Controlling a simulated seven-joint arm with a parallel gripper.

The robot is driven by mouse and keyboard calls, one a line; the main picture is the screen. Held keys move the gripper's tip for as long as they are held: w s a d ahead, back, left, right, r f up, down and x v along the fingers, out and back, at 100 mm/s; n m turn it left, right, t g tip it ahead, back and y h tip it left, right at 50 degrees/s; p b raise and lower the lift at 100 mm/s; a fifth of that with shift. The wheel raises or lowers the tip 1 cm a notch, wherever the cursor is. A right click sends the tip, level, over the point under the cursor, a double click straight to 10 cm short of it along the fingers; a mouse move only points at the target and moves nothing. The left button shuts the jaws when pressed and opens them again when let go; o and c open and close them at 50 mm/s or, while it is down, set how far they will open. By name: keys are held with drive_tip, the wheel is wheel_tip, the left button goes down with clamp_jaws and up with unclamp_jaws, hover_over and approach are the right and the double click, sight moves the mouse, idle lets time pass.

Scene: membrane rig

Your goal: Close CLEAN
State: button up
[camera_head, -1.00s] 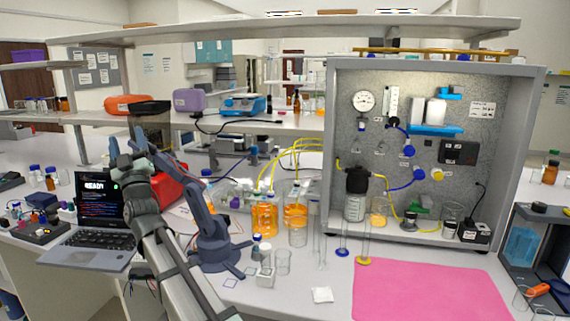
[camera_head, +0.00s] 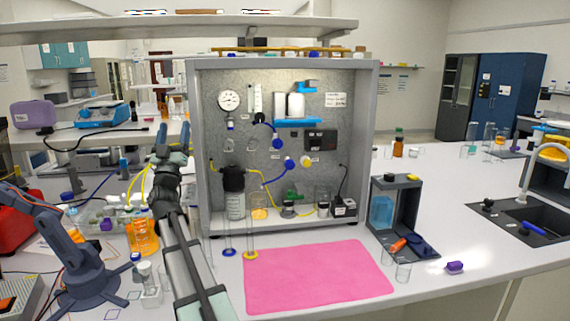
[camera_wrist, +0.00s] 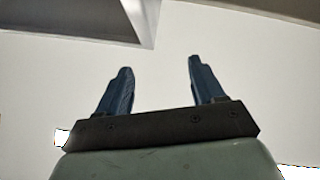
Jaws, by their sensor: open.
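The membrane rig (camera_head: 366,130) is an open grey cabinet with a speckled back panel. On the panel are an upper blue knob (camera_head: 277,143), a lower blue knob (camera_head: 289,163) and a yellow knob (camera_head: 306,162). Small white labels sit near them, too small to read, so I cannot tell which is CLEAN. My gripper (camera_head: 171,138) points up, in front of the rig's left side and apart from the knobs. In the wrist view my gripper (camera_wrist: 160,85) has its two blue fingers spread with nothing between them, against a pale ceiling.
A dark bottle (camera_head: 233,180), beakers and tubing stand inside the rig. Glass cylinders with blue and yellow bases stand before it, beside a pink mat (camera_head: 315,275). An orange-filled bottle (camera_head: 143,235) and another blue-grey arm (camera_head: 75,255) are at left.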

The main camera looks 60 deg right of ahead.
drive_tip(key=s+d+f+g+y, duration=0.1)
drive_tip(key=s+d+f+g, duration=0.15)
drive_tip(key=s+d, duration=0.55)
drive_tip(key=s+d+f+g+y, duration=0.1)
drive_tip(key=s+d+f, duration=0.25)
drive_tip(key=d, duration=0.85)
drive_tip(key=n+y, duration=0.2)
drive_tip(key=y, duration=0.7)
approach(289, 162)
drive_tip(key=shift+t, duration=0.25)
drive_tip(key=x, duration=0.4)
drive_tip(key=f+x, duration=0.1)
drive_tip(key=x, duration=0.8)
drive_tip(key=shift+d+f, duration=0.25)
drive_tip(key=shift+d, duration=0.2)
drive_tip(key=c, duration=1)
drive_tip(key=shift+c, duration=0.2)
